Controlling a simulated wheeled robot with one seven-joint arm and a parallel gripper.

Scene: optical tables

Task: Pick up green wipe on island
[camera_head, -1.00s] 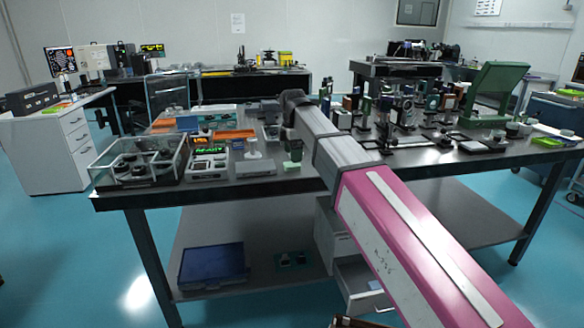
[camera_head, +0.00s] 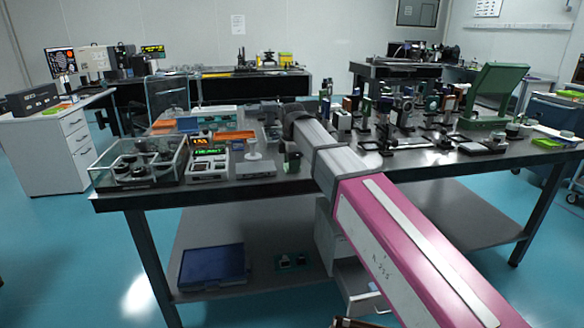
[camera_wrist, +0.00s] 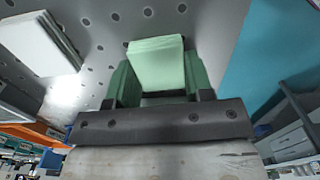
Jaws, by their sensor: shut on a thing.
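The green wipe (camera_wrist: 156,62) is a pale green folded block in the wrist view, between the two darker green fingers of my gripper (camera_wrist: 158,82). The gripper is shut on it. The perforated grey top of the island table (camera_wrist: 105,40) lies just beyond; I cannot tell whether the wipe touches it. In the head view my gripper (camera_head: 291,160) shows small and dark at the table's front edge, partly behind my arm, and the wipe is hard to make out there.
A white block (camera_wrist: 40,45) stands to the left in the wrist view. In the head view, a clear case (camera_head: 138,165), small instruments (camera_head: 208,160) and a white stand (camera_head: 254,158) are left of my gripper. Optics mounts and a green panel (camera_head: 495,92) stand to the right.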

